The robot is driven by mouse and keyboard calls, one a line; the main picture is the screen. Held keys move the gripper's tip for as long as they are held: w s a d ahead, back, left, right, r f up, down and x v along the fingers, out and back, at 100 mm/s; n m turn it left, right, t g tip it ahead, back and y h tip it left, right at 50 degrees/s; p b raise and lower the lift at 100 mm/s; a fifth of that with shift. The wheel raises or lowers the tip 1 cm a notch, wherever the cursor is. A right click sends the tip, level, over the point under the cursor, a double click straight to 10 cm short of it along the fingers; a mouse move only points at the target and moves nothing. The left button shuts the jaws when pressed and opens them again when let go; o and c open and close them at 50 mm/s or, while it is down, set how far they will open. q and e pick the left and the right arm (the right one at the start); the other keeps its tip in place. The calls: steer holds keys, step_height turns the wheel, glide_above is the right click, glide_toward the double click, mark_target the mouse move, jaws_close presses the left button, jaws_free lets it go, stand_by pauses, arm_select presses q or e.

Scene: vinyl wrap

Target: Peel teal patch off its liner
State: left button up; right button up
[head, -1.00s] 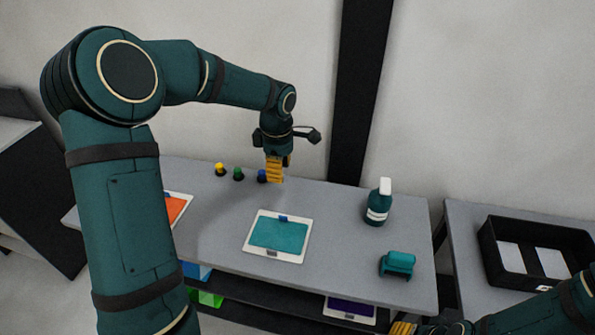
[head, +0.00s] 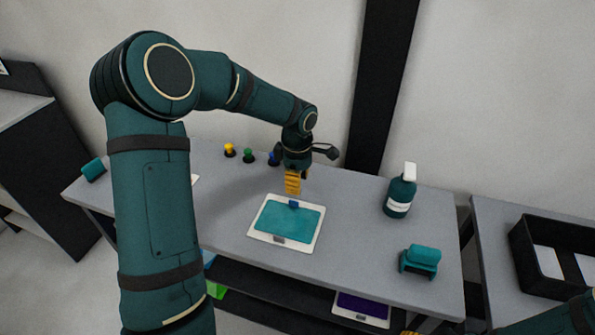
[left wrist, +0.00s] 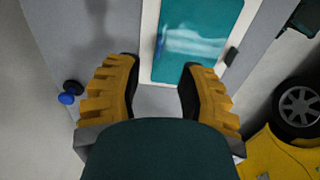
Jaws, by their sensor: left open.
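The teal patch (head: 287,222) lies flat on its white liner (head: 257,236) in the middle of the table. A small blue tab (head: 293,204) sits at its far edge. My left gripper (head: 293,190) points down just above this tab, open and empty. In the left wrist view my left gripper's yellow fingers (left wrist: 160,78) are spread, with the teal patch (left wrist: 200,35) ahead of them and the liner's edge (left wrist: 150,25) beside it. Only a sliver of my right gripper (head: 409,333) shows at the bottom edge of the head view.
Yellow (head: 229,150), green (head: 248,156) and blue knobs stand at the back left. A black tray (head: 535,275) is on the side table. A purple-patch sheet (head: 362,306) lies on the lower shelf.

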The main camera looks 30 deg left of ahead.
mark_target(297, 202)
arm_select(q)
step_height(297, 202, down, 9)
steer(key=shift+f+b, duration=0.1)
steer(key=shift+b, duration=0.25)
jaws_close()
